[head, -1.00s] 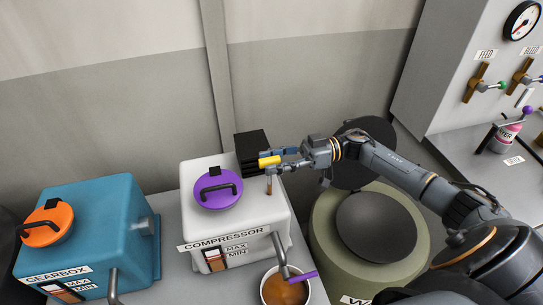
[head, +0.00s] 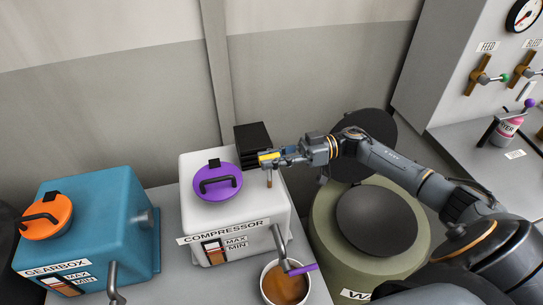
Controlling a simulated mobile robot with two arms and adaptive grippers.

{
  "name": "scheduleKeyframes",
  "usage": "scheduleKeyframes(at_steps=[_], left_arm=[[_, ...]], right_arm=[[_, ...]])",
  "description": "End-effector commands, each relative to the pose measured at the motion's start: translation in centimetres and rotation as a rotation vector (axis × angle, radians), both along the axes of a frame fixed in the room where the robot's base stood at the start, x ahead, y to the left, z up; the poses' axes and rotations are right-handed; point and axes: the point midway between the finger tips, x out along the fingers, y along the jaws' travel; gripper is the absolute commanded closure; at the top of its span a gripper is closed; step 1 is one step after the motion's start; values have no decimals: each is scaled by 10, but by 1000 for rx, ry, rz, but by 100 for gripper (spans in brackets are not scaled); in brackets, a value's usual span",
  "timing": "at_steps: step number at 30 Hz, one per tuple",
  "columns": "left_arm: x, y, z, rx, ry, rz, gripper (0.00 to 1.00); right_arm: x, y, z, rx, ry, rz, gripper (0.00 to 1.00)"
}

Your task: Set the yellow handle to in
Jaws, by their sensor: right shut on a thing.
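The yellow handle (head: 267,156) shows above the right back part of the white compressor box (head: 262,205). A short brown stem hangs below it. My right gripper (head: 273,157) reaches in from the right and is shut on the yellow handle, hiding part of it. No "in" mark can be made out near the handle. My left gripper is not in view.
The compressor has a purple lid (head: 218,182) and a drain tap over a bowl of brown liquid (head: 285,284). A blue gearbox (head: 95,225) stands left. A green drum (head: 405,245) is under my right arm. A panel with valves (head: 480,75) is at right.

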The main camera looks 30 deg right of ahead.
Motion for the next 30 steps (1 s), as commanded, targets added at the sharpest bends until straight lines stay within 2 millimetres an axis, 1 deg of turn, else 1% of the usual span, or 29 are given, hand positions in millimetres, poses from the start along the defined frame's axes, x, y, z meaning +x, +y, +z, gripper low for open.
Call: scheduleKeyframes(at_steps=[1,3,6,9,12,21,22,25,30], left_arm=[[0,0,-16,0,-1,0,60],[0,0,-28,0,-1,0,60],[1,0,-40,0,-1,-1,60],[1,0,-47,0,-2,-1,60],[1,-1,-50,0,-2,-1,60],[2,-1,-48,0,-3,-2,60],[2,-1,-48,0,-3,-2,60],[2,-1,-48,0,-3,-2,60],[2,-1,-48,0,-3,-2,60]], right_arm=[[0,0,-22,1,3,0,100],[0,0,-39,0,2,-1,100],[0,0,-60,-1,2,-1,100],[0,0,-72,0,1,-1,100],[0,0,-77,0,1,-1,100],[-1,0,-78,-3,4,0,100],[-1,0,-79,-4,4,0,77],[-1,0,-79,-4,4,0,56],[-1,0,-77,-1,2,0,55]])
